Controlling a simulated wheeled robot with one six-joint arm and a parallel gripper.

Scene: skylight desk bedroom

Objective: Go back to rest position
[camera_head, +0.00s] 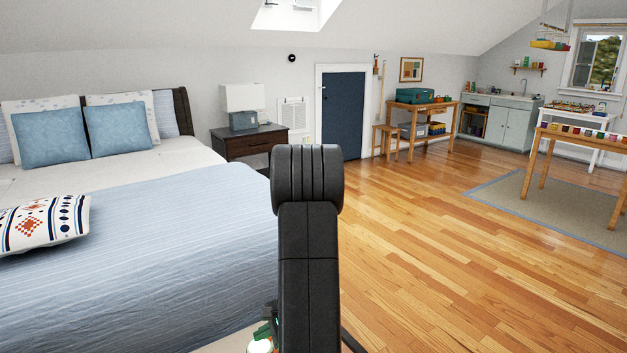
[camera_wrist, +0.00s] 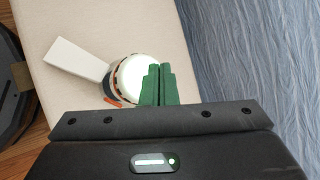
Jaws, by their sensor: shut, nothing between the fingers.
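My gripper (camera_wrist: 160,70) shows in the wrist view with its two green fingers together and nothing between them. The fingers are over the edge of a white round object (camera_wrist: 128,78) with a dark and orange patterned rim and a pale block-like arm (camera_wrist: 77,59) sticking out to the left. I cannot tell whether the fingers touch it. The object is on a beige flat surface (camera_wrist: 120,20). In the head view my black arm stands upright in the middle, and only a bit of green gripper (camera_head: 266,330) shows at its lower left.
A bed with a blue cover (camera_head: 150,240) fills the left and borders the beige surface. A nightstand (camera_head: 250,143) with a lamp (camera_head: 243,98) stands behind. Wooden floor (camera_head: 420,250) is open to the right, with a rug (camera_head: 550,200) and a table (camera_head: 585,138) beyond.

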